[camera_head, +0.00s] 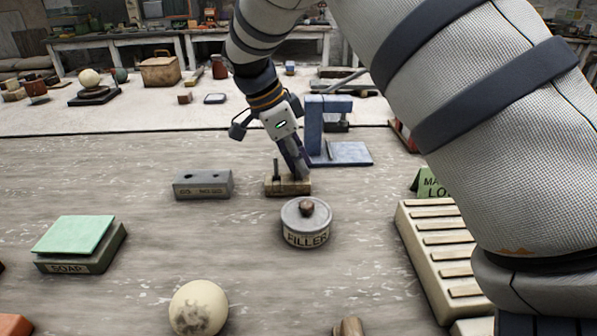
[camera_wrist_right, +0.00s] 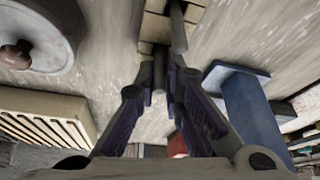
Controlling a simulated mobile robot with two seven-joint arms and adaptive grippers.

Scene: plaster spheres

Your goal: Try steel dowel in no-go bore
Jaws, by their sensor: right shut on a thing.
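The grey gauge block (camera_head: 203,186), lettered GO and NO-GO, lies on the bench with two dark bores in its top, left of the small wooden rack (camera_head: 290,188). A dark peg (camera_head: 277,170) stands upright in the rack's left part. My right gripper (camera_head: 300,174) is low over the rack's right part. In the wrist view its fingers are shut on a grey dowel (camera_wrist_right: 160,68), seemingly the steel one. Whether its lower end is still in the rack cannot be told. The other peg (camera_wrist_right: 178,28) stands beyond the fingertips. My left gripper is out of view.
A FILLER tin (camera_head: 306,226) stands just in front of the rack, and a blue stand (camera_head: 340,154) just behind it. A green-topped SOAP box (camera_head: 75,243), a pale sphere (camera_head: 198,308) and a slatted cream tray (camera_head: 440,255) lie around. Bench left of the gauge is clear.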

